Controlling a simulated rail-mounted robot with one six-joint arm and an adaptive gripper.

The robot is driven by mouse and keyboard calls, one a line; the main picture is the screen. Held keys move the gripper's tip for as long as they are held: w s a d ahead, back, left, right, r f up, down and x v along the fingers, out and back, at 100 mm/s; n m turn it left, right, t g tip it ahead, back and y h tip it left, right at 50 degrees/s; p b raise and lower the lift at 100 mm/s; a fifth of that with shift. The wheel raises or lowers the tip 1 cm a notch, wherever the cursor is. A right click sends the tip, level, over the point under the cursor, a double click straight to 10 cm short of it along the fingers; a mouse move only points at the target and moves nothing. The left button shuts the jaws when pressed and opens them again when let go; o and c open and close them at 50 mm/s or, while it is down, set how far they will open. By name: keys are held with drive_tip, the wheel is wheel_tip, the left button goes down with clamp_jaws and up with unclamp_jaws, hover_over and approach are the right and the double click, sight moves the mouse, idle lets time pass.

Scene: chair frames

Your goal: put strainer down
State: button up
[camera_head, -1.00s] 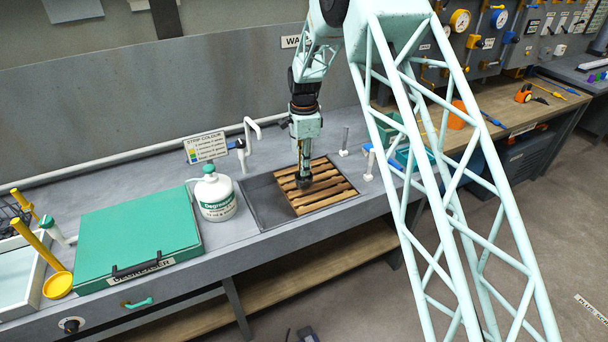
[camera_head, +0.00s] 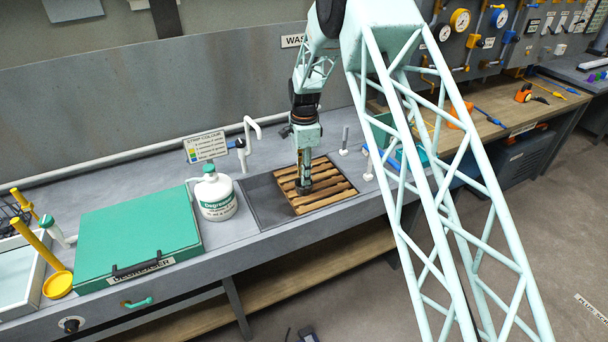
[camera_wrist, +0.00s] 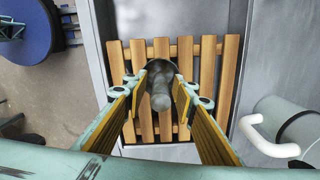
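The strainer (camera_wrist: 160,76) appears as a dark grey rounded piece with a knob-like stem pointing up at the wrist camera. My gripper (camera_wrist: 161,88) has one finger on each side of it, with the tips close against its sides, and looks shut on it. In the head view my gripper (camera_head: 304,180) points straight down over the wooden slatted rack (camera_head: 335,190) in the sink. The dark strainer (camera_head: 304,190) shows at its tips, at or just above the slats. The exact contact below is hidden.
The grey sink (camera_head: 268,205) has bare floor left of the rack. A white degreaser jug (camera_head: 215,197) and a tap (camera_head: 250,135) stand to its left and behind. A green degreaser lid (camera_head: 135,240) lies further left. Short white-based posts (camera_head: 368,172) stand to the right.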

drive_tip(key=shift+r, duration=0.15)
drive_tip(key=shift+r, duration=6)
drive_tip(key=shift+r, duration=0.1)
